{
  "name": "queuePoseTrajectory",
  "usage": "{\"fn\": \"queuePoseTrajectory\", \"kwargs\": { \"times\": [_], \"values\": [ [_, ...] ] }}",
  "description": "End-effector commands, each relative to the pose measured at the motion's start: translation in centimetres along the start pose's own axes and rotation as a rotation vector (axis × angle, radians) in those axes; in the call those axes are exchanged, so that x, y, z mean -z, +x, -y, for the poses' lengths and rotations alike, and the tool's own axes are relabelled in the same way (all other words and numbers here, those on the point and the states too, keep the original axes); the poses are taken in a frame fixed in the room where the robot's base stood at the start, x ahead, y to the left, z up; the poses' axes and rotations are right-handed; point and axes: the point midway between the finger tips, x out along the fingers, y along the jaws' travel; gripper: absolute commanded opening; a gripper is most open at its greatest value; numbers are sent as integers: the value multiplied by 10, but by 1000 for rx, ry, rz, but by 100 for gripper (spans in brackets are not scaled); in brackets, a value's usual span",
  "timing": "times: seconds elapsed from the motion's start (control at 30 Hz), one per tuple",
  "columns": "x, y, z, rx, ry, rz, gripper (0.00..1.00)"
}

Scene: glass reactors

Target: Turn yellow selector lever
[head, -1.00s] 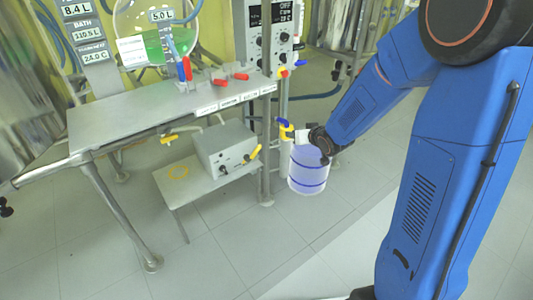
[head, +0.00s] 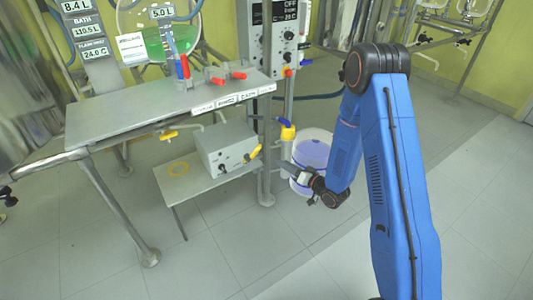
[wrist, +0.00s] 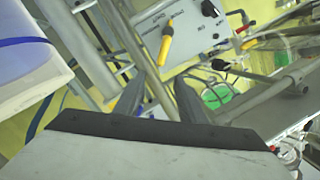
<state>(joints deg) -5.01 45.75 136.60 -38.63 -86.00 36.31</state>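A yellow lever (head: 255,151) sits on the right side of a grey control box (head: 220,155) that stands on a low shelf. In the wrist view, the yellow lever (wrist: 166,44) shows on the grey box panel (wrist: 185,35), beyond the fingertips. My gripper (wrist: 157,88) has its two fingers apart with nothing between them. In the head view, my gripper (head: 287,167) is to the right of the lever and slightly lower, pointing left; its fingertips are small there. The lever and gripper look apart.
A translucent bucket with blue bands (head: 312,152) stands right behind my gripper; it fills the left of the wrist view (wrist: 30,60). A table leg (head: 267,160) is between gripper and box. Another yellow lever (head: 168,135) hangs under the table (head: 150,110). Floor in front is clear.

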Motion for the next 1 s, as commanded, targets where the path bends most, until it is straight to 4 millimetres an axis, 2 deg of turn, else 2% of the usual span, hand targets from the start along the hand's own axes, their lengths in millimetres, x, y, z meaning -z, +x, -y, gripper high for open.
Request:
{"fn": "queuePoseTrajectory", "kwargs": {
  "times": [0.03, 0.2, 0.47, 0.57, 1.0],
  "values": [
    [-11, 0, -2, 20, 26, -5, 36],
    [-29, -2, 0, 81, 89, -34, 36],
    [-34, 5, 2, 106, 110, -46, 36],
    [-33, 16, 3, 106, 110, -45, 36],
    [-29, 93, 11, 105, 108, -45, 36]
  ]
}}
